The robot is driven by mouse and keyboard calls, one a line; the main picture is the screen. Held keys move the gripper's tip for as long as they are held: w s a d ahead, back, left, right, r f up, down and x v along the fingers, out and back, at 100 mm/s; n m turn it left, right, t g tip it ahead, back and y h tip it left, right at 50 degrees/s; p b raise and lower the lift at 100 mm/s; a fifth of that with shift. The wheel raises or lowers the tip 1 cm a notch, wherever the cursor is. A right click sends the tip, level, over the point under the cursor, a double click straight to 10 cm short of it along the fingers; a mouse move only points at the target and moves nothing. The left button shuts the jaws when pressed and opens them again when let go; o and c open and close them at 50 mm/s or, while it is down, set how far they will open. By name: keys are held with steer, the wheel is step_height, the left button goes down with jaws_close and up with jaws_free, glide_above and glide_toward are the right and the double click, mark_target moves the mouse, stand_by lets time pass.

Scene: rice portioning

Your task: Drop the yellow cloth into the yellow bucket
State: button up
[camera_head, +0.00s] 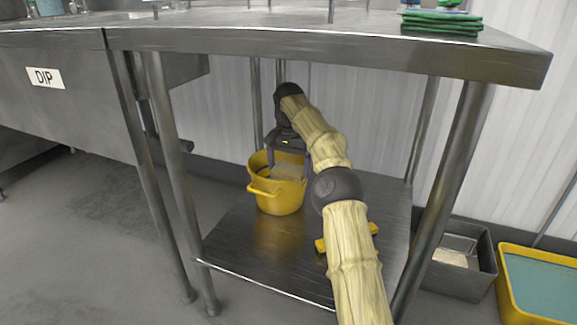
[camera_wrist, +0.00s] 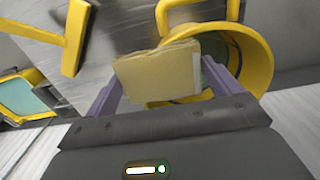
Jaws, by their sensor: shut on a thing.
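The yellow bucket (camera_head: 277,200) stands upright on the lower shelf of the steel table, and in the wrist view its round rim (camera_wrist: 262,62) shows at the upper right. My gripper (camera_head: 288,160) points down over the bucket's mouth. It is shut on the yellow cloth (camera_head: 287,172), a pale, folded pad. In the wrist view the cloth (camera_wrist: 158,75) sits between the two purple-grey fingers and overlaps the bucket's opening. I cannot tell whether the cloth touches the bucket's inside. The bucket's floor is mostly hidden.
A yellow handled object (camera_head: 347,237) lies on the lower shelf (camera_head: 245,250), partly behind my arm. Table legs (camera_head: 178,185) and the tabletop (camera_head: 330,38) frame the space. A grey bin (camera_head: 470,280) and a yellow tub (camera_head: 510,300) stand on the floor at right. Green cloths (camera_head: 441,23) lie on top.

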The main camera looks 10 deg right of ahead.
mark_target(289, 168)
steer(key=shift+f, duration=0.2)
steer(key=o, duration=0.8)
steer(key=shift+r, duration=0.1)
step_height(289, 168, up, 8)
steer(key=p, duration=0.8)
steer(key=shift+r, duration=0.15)
